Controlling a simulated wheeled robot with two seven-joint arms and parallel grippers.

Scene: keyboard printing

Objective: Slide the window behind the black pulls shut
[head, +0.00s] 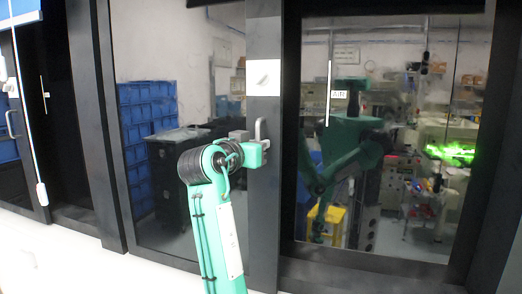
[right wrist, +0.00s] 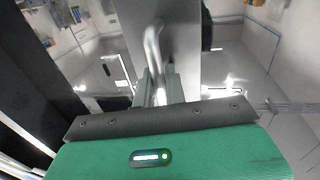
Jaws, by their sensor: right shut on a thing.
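The window has dark-framed glass panels; the right pane (head: 390,200) and the left pane (head: 215,45) stand on either side of a black upright (head: 263,200). A small grey pull (head: 260,128) sits on that upright, and it also shows as a curved metal bar in the right wrist view (right wrist: 153,45). My right gripper (head: 260,143) is shut on the pull; its fingers (right wrist: 158,92) close around the bar's lower part. The gripper hides part of the pull. I cannot tell whether the pane is fully closed. My left gripper is not in view.
The glass reflects or shows a green robot arm, blue crates (head: 150,110) and cluttered shelves. Another dark framed opening with a pull (head: 10,123) and a hanging white cord (head: 41,190) are at the far left. A white surface (head: 60,260) lies at the lower left.

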